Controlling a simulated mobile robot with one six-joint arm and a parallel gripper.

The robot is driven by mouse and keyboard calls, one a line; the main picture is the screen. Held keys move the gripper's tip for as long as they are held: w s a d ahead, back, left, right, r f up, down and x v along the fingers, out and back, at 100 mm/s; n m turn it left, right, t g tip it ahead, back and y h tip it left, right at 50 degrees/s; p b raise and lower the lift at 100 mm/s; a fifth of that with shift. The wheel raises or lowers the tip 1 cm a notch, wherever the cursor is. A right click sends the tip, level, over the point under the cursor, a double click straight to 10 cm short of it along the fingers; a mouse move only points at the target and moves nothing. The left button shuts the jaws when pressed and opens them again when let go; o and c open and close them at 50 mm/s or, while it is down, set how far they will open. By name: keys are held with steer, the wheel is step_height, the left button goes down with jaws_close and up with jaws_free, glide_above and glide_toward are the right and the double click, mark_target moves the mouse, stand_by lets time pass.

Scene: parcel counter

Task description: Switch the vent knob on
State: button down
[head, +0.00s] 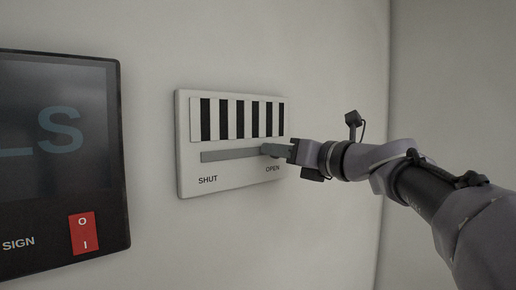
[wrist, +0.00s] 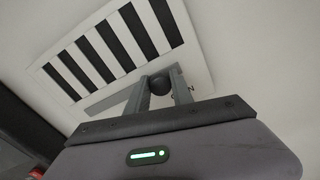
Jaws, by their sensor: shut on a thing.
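The vent panel (head: 228,181) is a white plate on the wall with black slots and a horizontal slider track (head: 225,155) below them. SHUT is marked at the left end and OPEN at the right end. My gripper (head: 272,150) is at the right end of the track, by the OPEN mark. In the wrist view its two fingers close on a dark round vent knob (wrist: 160,85). The knob is mostly hidden by the fingers in the head view. The panel also shows in the wrist view (wrist: 185,45), with its slots clear to see.
A black sign box (head: 62,170) with a red rocker switch (head: 84,233) is on the wall to the left of the vent. A wall corner is to the right, behind my arm. The wall below the vent is bare.

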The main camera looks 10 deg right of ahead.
steer(key=shift+w+d, duration=0.1)
steer(key=c, duration=1.2)
jaws_free()
steer(key=shift+w, duration=0.1)
steer(key=shift+o, duration=0.5)
steer(key=shift+w+f, duration=0.1)
steer(key=shift+w, duration=0.15)
steer(key=shift+s, duration=0.25)
steer(key=b+v, duration=0.4)
steer(key=v, duration=1.3)
steer(key=shift+d, duration=0.15)
